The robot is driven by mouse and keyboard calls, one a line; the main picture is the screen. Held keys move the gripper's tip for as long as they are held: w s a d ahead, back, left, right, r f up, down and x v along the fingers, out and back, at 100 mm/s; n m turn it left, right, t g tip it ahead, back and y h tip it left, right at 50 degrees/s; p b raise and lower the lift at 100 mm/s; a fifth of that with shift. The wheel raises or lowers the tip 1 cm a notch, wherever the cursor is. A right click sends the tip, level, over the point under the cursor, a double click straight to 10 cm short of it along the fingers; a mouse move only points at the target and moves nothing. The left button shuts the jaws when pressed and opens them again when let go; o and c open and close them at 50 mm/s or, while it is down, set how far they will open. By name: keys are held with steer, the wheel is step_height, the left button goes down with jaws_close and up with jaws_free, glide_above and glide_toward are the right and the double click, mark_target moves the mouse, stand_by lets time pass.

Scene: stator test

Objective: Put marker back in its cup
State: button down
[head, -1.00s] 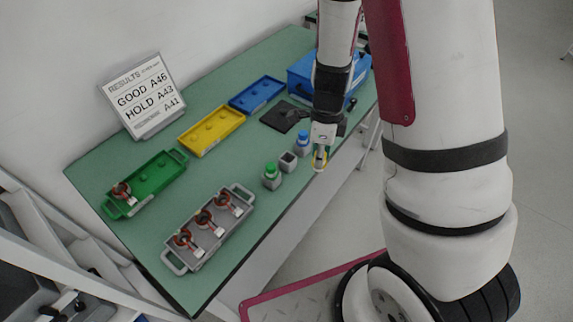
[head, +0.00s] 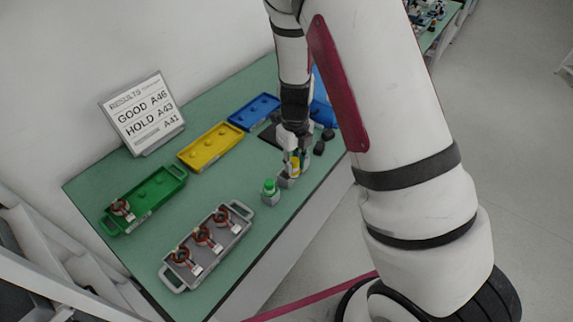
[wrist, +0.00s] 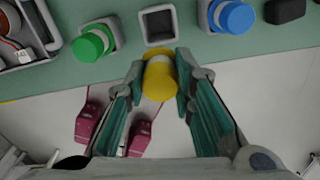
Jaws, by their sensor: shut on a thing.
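The marker has a yellow end and a pale band. In the wrist view the marker (wrist: 160,80) sits upright between the fingertips of my gripper (wrist: 158,76), which is shut on it. In the head view the marker (head: 295,166) is partly covered by my gripper (head: 296,160). The empty square grey cup (wrist: 158,25) lies just beyond the marker in the wrist view, its opening visible. In the head view the cup (head: 285,181) shows just below the marker. The marker looks outside the cup; the gap in height cannot be told.
Left of the cup stands a cup with a green marker (wrist: 93,43); right of it, one with a blue marker (wrist: 233,16). A grey tray (head: 179,284) holds stators. Green (head: 158,190), yellow (head: 225,136) and blue trays (head: 262,103) lie farther back. The table's front edge is close.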

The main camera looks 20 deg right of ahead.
steer(key=w+f, duration=0.1)
steer(key=w+a+f, duration=0.1)
steer(key=f, duration=0.1)
steer(key=shift+w+a+p, duration=0.1)
steer(key=shift+w+p, duration=0.25)
steer(key=shift+p, duration=0.05)
steer(key=shift+f, duration=0.4)
steer(key=shift+f, duration=0.4)
steer(key=c, duration=1.4)
jaws_free()
steer(key=shift+o, duration=0.2)
